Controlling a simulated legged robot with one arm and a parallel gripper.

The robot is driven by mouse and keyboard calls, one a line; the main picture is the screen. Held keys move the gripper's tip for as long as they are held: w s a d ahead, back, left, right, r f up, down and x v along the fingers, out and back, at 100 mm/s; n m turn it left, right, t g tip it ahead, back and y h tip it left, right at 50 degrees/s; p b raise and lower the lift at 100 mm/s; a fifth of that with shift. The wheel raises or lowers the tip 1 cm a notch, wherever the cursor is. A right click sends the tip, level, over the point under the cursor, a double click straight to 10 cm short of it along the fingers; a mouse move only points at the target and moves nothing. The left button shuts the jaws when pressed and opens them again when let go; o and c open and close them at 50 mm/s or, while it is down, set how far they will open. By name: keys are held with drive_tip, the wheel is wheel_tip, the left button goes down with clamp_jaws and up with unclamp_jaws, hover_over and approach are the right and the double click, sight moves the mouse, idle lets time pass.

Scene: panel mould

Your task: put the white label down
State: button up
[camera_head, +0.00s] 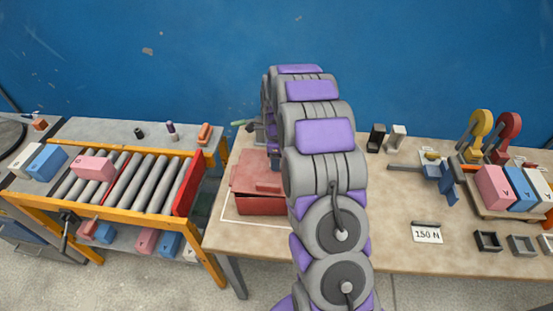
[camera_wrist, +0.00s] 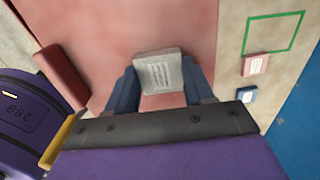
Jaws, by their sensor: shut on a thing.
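The white label (camera_wrist: 157,66) is a small pale block with printed lines on its face. In the wrist view it sits between the two blue fingers of my gripper (camera_wrist: 158,82), which is shut on it. A broad pink-red surface (camera_wrist: 110,30) lies beneath it; I cannot tell whether the label touches that surface. In the head view the red mould (camera_head: 261,205) stands on the table inside a white outline. My arm hides the label and most of my gripper in that view.
A pink label (camera_wrist: 255,64) and a blue label (camera_wrist: 246,94) lie right of the held one, near a green outline (camera_wrist: 272,15). A roller conveyor (camera_head: 130,185) stands left of the table (camera_head: 380,245). Clamps (camera_head: 503,135) and coloured blocks (camera_head: 493,187) occupy the table's right side.

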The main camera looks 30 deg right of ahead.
sight(268, 168)
drive_tip(key=o, duration=0.6)
drive_tip(key=shift+a, duration=0.45)
drive_tip(key=o, duration=0.4)
drive_tip(key=a, duration=0.2)
drive_tip(key=shift+a+r, duration=0.15)
drive_tip(key=shift+a, duration=0.15)
drive_tip(key=shift+d+r, duration=0.1)
drive_tip(key=shift+d, duration=1.2)
drive_tip(key=shift+d+r, duration=0.2)
drive_tip(key=shift+r, duration=0.1)
drive_tip(key=shift+r+p, duration=1.25)
drive_tip(key=shift+r, duration=4.4)
drive_tip(key=s+a+r+n, duration=0.4)
drive_tip(key=s+a+n, duration=0.1)
drive_tip(key=s+a, duration=0.15)
drive_tip(key=s+a+r+n, duration=0.4)
drive_tip(key=s+a, duration=0.1)
drive_tip(key=s, duration=0.2)
drive_tip(key=s+a+n, duration=0.1)
drive_tip(key=s+n, duration=0.4)
drive_tip(key=s, duration=0.3)
drive_tip(key=s+a+n+g, duration=0.1)
drive_tip(key=s+a+n, duration=0.1)
drive_tip(key=s+n, duration=0.3)
drive_tip(key=s+a+n, duration=0.2)
drive_tip(key=s+n, duration=0.3)
drive_tip(key=s, duration=0.8)
drive_tip(key=shift+s+a+r+n+g, duration=0.15)
drive_tip(key=shift+s+a+n+g, duration=0.1)
drive_tip(key=shift+n+g, duration=0.15)
